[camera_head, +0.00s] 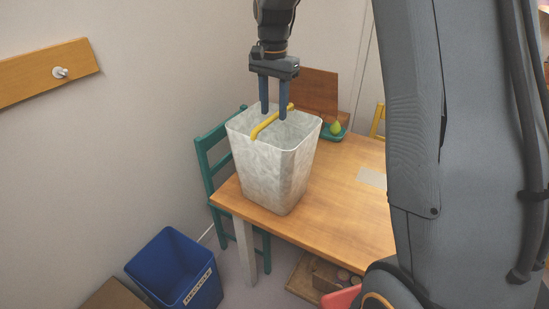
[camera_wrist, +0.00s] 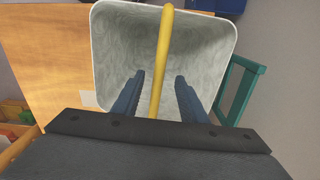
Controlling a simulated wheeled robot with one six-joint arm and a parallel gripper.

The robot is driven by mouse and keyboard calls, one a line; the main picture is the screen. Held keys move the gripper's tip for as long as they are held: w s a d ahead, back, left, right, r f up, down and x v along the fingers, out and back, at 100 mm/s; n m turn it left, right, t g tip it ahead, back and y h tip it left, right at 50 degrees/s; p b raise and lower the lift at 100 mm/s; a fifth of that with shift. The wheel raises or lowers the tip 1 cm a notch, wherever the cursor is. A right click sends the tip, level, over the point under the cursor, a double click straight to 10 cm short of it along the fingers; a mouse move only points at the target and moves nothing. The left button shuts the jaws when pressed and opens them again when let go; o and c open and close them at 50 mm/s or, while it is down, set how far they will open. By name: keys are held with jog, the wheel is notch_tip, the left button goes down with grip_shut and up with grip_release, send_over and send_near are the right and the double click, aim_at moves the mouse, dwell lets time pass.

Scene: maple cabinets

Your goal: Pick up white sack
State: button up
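The white sack appears as a whitish, marbled, open-topped bin (camera_head: 265,172) with a yellow bar handle (camera_head: 265,126) across its mouth. It stands upright near the corner of the wooden table (camera_head: 345,190). My gripper (camera_head: 274,115) points down over the mouth, fingers apart, near the handle. In the wrist view the fingers (camera_wrist: 158,95) are open with the yellow handle (camera_wrist: 163,50) running between them, and the bin's inside (camera_wrist: 115,55) looks empty. The fingers do not visibly touch the handle.
A teal chair (camera_head: 203,165) stands close behind the table's left side. A blue bin (camera_head: 175,270) is on the floor at lower left. A green tray with a pear (camera_head: 336,128) lies behind the white bin. The table is clear to the bin's right, apart from a flat pale sheet (camera_head: 371,177).

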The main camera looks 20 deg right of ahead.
aim_at(274, 114)
jog(key=shift+s+f+p, duration=0.15)
jog(key=shift+f+p, duration=0.9)
jog(key=shift+f, duration=1.2)
grip_shut()
